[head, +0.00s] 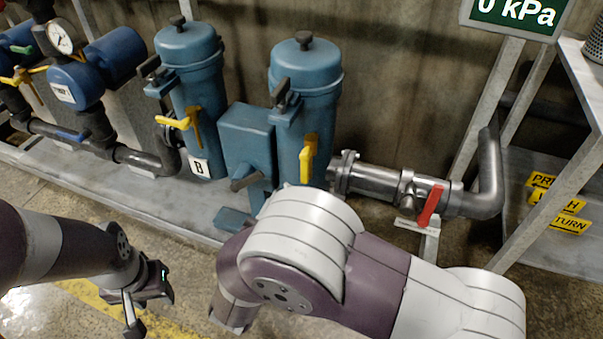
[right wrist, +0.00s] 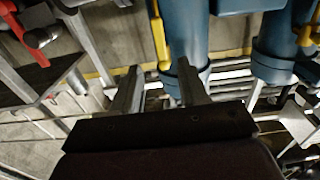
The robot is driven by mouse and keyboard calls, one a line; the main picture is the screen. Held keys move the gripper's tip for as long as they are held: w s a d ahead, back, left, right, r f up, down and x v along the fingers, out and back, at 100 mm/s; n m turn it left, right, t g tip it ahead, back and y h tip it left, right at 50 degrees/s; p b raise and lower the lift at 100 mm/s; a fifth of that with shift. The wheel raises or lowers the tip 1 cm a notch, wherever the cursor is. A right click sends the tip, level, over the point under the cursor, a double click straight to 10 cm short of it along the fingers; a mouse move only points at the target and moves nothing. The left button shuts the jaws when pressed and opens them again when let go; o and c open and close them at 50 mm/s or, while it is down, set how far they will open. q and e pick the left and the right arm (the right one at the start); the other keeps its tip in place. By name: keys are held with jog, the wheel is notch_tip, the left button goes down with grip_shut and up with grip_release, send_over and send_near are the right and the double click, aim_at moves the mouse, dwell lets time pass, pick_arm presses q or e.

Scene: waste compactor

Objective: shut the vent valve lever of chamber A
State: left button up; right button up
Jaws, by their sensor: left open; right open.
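The right-hand blue canister (head: 303,85), beside the one marked B, appears to be chamber A; its own label is not visible. Its yellow lever (head: 308,158) hangs roughly upright along its front. In the right wrist view this yellow lever (right wrist: 159,35) shows beyond the fingertips. My right gripper (right wrist: 158,82) is open and empty, apart from the lever; my right arm hides it in the head view. My left gripper (head: 142,305) is open and empty at the lower left, far from chamber A.
A blue box (head: 247,145) stands between the canisters. A steel pipe (head: 375,180) with a red lever (head: 430,206) runs right. A display (head: 515,14) reads 0 kPa. A metal shelf frame stands at the right.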

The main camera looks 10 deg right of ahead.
aim_at(304, 172)
jog(key=b+x, duration=0.1)
jog(key=x, duration=0.3)
jog(key=b+x, duration=0.2)
jog(key=x, duration=0.3)
jog(key=shift+w+d+f, duration=0.2)
jog(key=shift+w+d+r, duration=0.15)
jog(key=shift+w+d, duration=0.15)
jog(key=shift+w, duration=0.2)
grip_shut()
